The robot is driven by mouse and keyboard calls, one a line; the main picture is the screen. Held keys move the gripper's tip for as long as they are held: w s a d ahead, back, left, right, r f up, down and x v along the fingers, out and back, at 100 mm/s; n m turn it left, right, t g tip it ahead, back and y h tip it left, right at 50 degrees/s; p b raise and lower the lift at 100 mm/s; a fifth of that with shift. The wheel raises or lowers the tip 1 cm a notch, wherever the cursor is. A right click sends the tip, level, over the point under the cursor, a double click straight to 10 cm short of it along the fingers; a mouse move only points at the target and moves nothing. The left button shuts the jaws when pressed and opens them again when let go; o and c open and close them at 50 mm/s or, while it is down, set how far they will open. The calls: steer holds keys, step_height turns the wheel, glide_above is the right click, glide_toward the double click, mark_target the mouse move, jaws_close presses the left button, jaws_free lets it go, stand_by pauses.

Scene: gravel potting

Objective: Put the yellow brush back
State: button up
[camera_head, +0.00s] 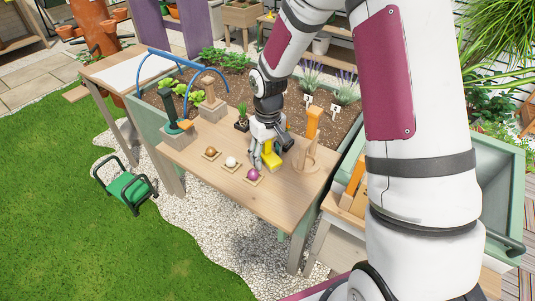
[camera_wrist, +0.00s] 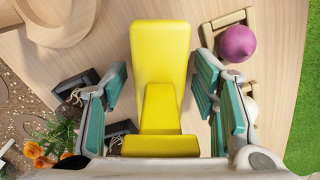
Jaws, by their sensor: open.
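The yellow brush (camera_head: 272,158) is on the wooden tabletop, close under my gripper (camera_head: 266,152), which partly hides it in the head view. In the wrist view the yellow brush (camera_wrist: 160,48) lies between the teal-padded fingers of my gripper (camera_wrist: 160,88). The fingers are spread wide, with visible gaps on both sides of the brush. The bristles cannot be made out. A wooden stand (camera_head: 309,158) is just right of the brush in the head view; a curved wooden piece (camera_wrist: 62,18) shows at upper left in the wrist view.
A purple bulb (camera_head: 252,174), a white bulb (camera_head: 231,162) and a brown bulb (camera_head: 210,152) sit on small square holders along the table's front. A small potted plant (camera_head: 242,120) stands behind my gripper. An orange-topped post (camera_head: 314,122) stands behind the wooden stand.

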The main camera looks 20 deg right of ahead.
step_height(320, 180, up, 11)
steer(key=shift+r+p, duration=0.2)
steer(key=shift+p, duration=0.5)
steer(key=shift+s+r, duration=0.15)
steer(key=shift+r, duration=0.6)
steer(key=s+r+m+t, duration=0.1)
steer(key=s+r, duration=1.1)
steer(key=s, duration=0.2)
steer(key=s+r+m+t, duration=0.1)
steer(key=s+r, duration=0.1)
steer(key=s, duration=1.5)
steer(key=shift+s+m, duration=0.15)
steer(key=shift+m, duration=0.15)
